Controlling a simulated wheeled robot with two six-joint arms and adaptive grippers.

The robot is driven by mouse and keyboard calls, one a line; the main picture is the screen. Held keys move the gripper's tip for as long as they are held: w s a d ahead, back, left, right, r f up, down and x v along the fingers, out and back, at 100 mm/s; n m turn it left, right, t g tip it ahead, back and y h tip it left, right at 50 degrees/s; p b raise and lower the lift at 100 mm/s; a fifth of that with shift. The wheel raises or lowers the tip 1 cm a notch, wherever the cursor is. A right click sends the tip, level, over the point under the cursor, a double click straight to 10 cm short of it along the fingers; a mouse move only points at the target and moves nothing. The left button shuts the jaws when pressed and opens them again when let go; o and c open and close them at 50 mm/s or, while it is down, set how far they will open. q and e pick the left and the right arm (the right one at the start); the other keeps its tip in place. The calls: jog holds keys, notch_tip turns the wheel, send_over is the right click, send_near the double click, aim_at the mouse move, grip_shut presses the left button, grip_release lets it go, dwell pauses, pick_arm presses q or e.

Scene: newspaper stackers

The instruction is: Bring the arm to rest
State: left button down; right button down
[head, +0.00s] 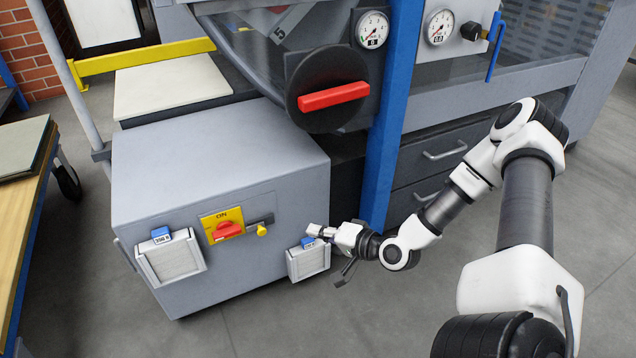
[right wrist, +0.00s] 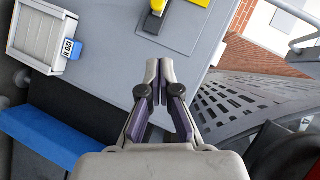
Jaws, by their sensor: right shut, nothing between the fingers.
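My right arm comes in from the right in the head view and reaches toward the front of a grey cabinet (head: 220,170). My right gripper (head: 312,230) is near the cabinet's right front edge, by the upper part of a small vented panel (head: 309,263) with a blue tag. In the right wrist view the right gripper (right wrist: 158,66) is shut and empty, its fingertips together in front of the grey cabinet face (right wrist: 125,35). I cannot tell from these views whether it touches the cabinet. My left gripper is not in view.
The cabinet front carries a red switch on a yellow plate (head: 222,225) and another vented panel (head: 172,259). A blue post (head: 391,120) and dark drawers (head: 425,160) stand behind my right arm. A wooden table (head: 18,215) is at the left. The floor in front is clear.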

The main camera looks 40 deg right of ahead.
dwell(0.4)
jog(key=s+a+f+n+g+y, duration=0.1)
jog(key=s+a+f+n+g, duration=0.7)
jog(key=a+f, duration=0.55)
jog(key=s+f+n+g+h, duration=0.1)
jog(key=s+n+g+h, duration=0.4)
jog(key=s, duration=0.9)
notch_tip(320, 180, up, 38)
jog(key=a+m+g+p, duration=0.1)
jog(key=p, duration=3.8)
jog(key=shift+w+m+y, duration=0.2)
jog(key=shift+m+y, duration=0.2)
